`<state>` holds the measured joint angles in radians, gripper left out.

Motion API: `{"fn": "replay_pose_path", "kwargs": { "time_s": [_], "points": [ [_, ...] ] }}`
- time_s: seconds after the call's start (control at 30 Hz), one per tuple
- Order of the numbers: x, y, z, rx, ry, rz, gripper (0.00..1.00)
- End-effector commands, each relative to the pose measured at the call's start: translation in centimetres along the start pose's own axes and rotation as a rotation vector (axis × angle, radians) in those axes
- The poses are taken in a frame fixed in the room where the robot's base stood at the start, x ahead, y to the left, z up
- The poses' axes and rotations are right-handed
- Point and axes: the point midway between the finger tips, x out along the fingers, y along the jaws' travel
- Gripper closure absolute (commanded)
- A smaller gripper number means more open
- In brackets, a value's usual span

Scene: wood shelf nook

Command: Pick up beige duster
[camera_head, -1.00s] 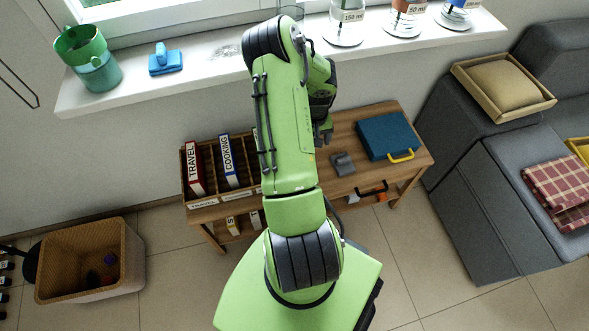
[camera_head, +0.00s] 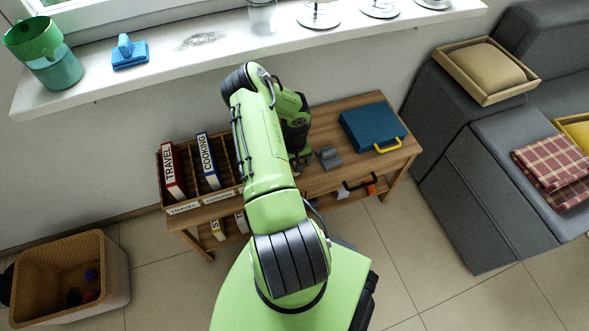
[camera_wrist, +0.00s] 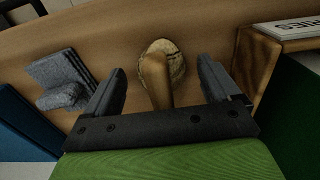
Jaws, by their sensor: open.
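The beige duster (camera_wrist: 155,62) stands on the wooden table in the wrist view. It has a round, streaked beige head and a tan handle pointing toward my gripper. My gripper (camera_wrist: 162,74) is open, with one dark finger on each side of the handle. The handle's near end passes behind the gripper's dark crossbar. In the head view my gripper (camera_head: 300,158) hangs over the middle of the table, and my arm hides the duster there.
On the wooden table (camera_head: 318,185), a grey object (camera_head: 328,157) lies right of my gripper, with a blue case (camera_head: 372,128) beyond it. A divided wooden rack (camera_head: 210,193) with binders stands left. The rack's edge (camera_wrist: 258,70) is close right in the wrist view.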

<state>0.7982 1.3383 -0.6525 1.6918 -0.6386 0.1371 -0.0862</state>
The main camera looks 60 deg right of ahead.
Motion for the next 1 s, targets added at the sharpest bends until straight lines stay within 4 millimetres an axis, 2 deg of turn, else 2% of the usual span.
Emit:
{"fn": "replay_pose_path", "kwargs": {
  "time_s": [0.03, 0.23, 0.63, 0.87, 1.0],
  "points": [
    [0.9, 0.0, 0.0, -0.001, -0.001, 0.001, 0.11],
    [0.8, 0.0, -0.1, 0.0, 0.002, 0.0, 0.11],
    [0.8, 0.0, 0.0, 0.0, 0.001, 0.0, 0.71],
    [0.5, 0.0, 0.0, 0.0, 0.001, 0.0, 0.71],
    [-2.3, 0.0, -0.1, 0.001, 0.005, -0.001, 0.71]
  ]
}}
